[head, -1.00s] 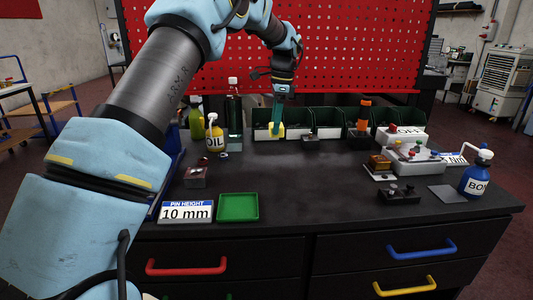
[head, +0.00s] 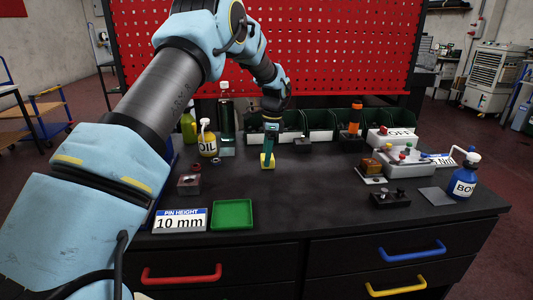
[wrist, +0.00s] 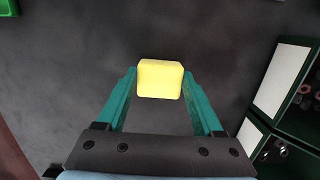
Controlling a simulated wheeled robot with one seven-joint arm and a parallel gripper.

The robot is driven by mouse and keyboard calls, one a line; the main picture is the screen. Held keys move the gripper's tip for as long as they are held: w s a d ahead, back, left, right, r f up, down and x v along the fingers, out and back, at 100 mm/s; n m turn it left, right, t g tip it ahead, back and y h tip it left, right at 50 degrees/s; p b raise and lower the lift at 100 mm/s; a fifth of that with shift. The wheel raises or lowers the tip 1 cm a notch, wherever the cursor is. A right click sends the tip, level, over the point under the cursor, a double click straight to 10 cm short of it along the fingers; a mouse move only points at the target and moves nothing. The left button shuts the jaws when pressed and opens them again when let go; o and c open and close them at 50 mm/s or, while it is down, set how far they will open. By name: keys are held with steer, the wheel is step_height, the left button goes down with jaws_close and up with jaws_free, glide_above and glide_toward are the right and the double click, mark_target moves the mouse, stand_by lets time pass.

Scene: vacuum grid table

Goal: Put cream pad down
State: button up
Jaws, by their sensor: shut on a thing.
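My gripper (head: 270,155) is over the rear middle of the dark table (head: 330,200), pointing down. Its teal fingers are shut on the cream pad (head: 267,161), a small block that looks pale yellow. In the wrist view the pad (wrist: 160,78) sits between the two fingertips, with bare dark tabletop around it. The pad is low, close to the tabletop; I cannot tell whether it touches.
Green bins (head: 315,122) line the back. A green tray (head: 232,214) lies at the front. A grey box with knobs (head: 408,163) stands right. The middle front is clear.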

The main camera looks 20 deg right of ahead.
steer(key=shift+f, duration=0.15)
steer(key=o, duration=1.3)
step_height(320, 180, up, 12)
steer(key=d+b, duration=0.1)
steer(key=b, duration=0.1)
steer(key=a+n, duration=0.6)
steer(key=a, duration=0.8)
steer(key=s+a+f+n, duration=0.2)
steer(key=s+a+n, duration=0.2)
steer(key=s+a, duration=0.2)
steer(key=s+a+f+n+h, duration=0.1)
steer(key=s+a+n, duration=0.4)
steer(key=a, duration=0.6)
steer(key=s+a+f+n+t, duration=0.1)
steer(key=s+a+f+n, duration=0.2)
steer(key=s+a, duration=0.6)
steer(key=shift+f+n+h, duration=0.3)
steer(key=shift+f+n, duration=0.1)
steer(key=shift+n, duration=0.8)
